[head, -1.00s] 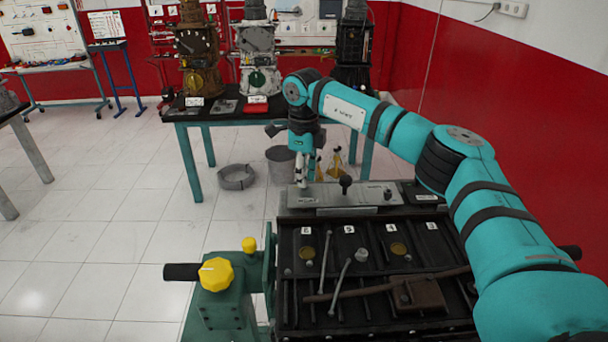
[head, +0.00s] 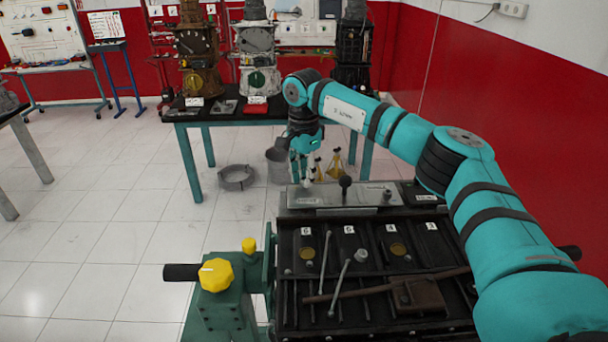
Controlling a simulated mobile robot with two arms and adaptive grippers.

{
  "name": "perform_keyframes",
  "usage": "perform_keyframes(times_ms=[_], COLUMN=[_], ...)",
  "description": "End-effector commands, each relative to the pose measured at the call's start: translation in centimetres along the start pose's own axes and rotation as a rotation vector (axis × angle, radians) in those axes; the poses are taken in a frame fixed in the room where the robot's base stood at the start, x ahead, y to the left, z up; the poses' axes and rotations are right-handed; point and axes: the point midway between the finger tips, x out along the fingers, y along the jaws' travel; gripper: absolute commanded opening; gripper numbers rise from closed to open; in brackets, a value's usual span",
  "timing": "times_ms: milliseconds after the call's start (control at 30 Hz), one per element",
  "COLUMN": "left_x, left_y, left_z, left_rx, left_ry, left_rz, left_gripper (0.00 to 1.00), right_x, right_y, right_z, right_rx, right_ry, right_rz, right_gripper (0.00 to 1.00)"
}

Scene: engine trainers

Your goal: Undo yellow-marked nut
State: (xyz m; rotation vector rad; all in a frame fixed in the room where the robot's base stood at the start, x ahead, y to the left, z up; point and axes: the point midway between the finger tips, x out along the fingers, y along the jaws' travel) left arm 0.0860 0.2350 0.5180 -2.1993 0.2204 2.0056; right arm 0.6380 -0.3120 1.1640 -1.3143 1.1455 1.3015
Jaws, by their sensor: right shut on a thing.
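My right gripper (head: 304,176) points down at the left end of the grey metal plate (head: 322,199) on the far edge of the engine block. Its fingers are shut on a small nut at the plate, mostly hidden between the fingertips. I cannot make out a yellow mark on it. The plate also carries a black knob (head: 346,183) in its middle and a small dark nut (head: 387,195) at its right, both apart from the gripper. My left gripper is out of view.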

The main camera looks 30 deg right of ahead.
Motion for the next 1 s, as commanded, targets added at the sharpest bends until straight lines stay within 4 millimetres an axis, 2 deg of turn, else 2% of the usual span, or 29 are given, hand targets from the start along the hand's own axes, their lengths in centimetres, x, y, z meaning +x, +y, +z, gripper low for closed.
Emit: perform_keyframes(times_ms=[600, 1000], left_x=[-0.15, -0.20], left_y=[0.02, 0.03], left_z=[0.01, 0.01], left_rx=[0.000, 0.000], left_ry=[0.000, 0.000], left_rz=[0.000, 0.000], left_gripper=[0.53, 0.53], right_x=[-0.24, -0.24], right_y=[-0.12, -0.11], right_z=[-0.03, -0.01], right_rx=[-0.571, -0.815], right_ry=[0.001, 0.002], right_rz=[-0.009, -0.010], right_gripper=[0.00, 0.00])
